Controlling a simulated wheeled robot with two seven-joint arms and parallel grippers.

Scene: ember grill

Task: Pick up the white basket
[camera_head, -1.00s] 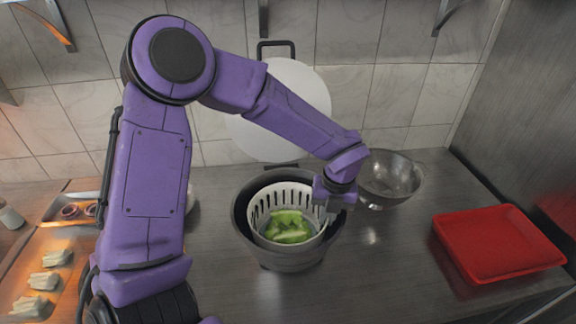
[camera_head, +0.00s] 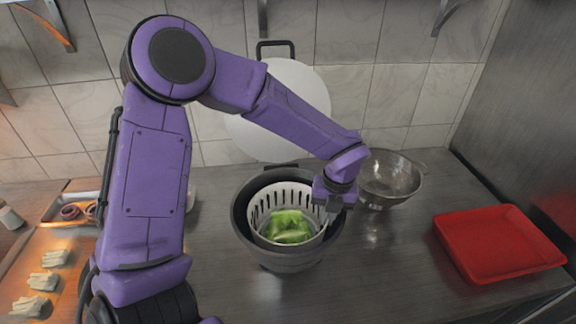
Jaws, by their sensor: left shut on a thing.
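The white basket (camera_head: 292,193) is slotted and holds pieces of green vegetable (camera_head: 287,227). It sits inside a dark grey bowl (camera_head: 280,258) on the steel counter. My left gripper (camera_head: 328,214) is at the right side of the basket, pointing down, and is shut on its rim. The fingertips are partly hidden by the gripper body and the rim. My right gripper does not show.
A steel colander (camera_head: 390,180) stands just right of the bowl, behind the gripper. A red tray (camera_head: 497,243) lies at the right. A round white board (camera_head: 280,110) leans on the tiled wall. Food pieces (camera_head: 42,281) lie at the left. The counter between bowl and red tray is clear.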

